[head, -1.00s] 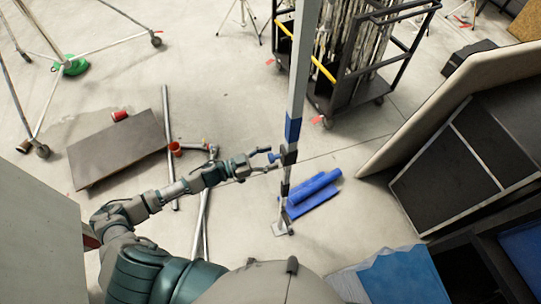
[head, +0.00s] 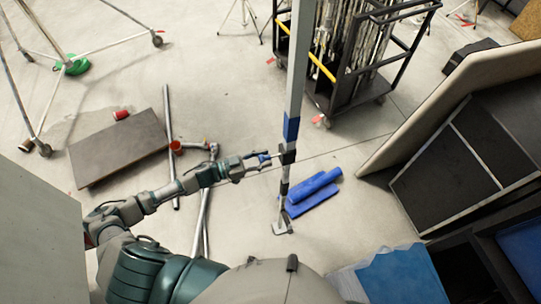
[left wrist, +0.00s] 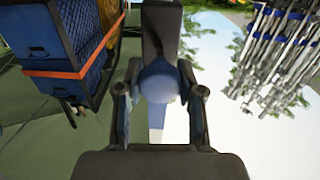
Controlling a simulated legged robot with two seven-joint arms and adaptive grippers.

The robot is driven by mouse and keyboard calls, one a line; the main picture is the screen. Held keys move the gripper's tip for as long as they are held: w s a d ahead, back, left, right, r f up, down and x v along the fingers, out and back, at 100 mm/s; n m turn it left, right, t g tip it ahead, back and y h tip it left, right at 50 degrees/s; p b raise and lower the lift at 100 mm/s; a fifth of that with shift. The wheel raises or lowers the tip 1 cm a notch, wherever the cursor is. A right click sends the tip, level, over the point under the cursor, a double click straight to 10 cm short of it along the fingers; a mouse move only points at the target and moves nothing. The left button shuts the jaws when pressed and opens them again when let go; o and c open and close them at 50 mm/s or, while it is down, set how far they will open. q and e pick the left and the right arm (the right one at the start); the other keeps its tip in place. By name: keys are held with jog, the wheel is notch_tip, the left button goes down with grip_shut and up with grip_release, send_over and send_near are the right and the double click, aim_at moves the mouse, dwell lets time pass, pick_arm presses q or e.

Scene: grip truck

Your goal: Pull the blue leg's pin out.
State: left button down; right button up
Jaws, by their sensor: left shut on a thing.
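The upright grey leg (head: 296,75) with a blue band (head: 291,128) stands right of my left gripper. A black collar (head: 287,156) sits on it below the band. My left gripper (head: 266,158) is shut on the blue pin's knob (head: 264,155), just left of the collar. A thin shaft seems to show between knob and collar; whether its tip is still inside is hidden. In the left wrist view the round blue knob (left wrist: 158,82) sits between both fingers, with a dark part above it. My right gripper is not in view.
A blue block-like object (head: 312,195) lies on the floor beside the leg's foot plate (head: 283,228). Loose metal tubes (head: 169,135) and a dark board (head: 118,148) lie left. A black cart (head: 345,75) stands behind. A large panel (head: 440,120) leans at right.

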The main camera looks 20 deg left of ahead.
pick_arm(q)
jog(key=shift+v, duration=0.8)
jog(key=c, duration=0.7)
grip_release()
jog(key=shift+a, duration=0.2)
jog(key=shift+s+a, duration=0.1)
jog(key=shift+a, duration=0.1)
jog(key=shift+a, duration=0.1)
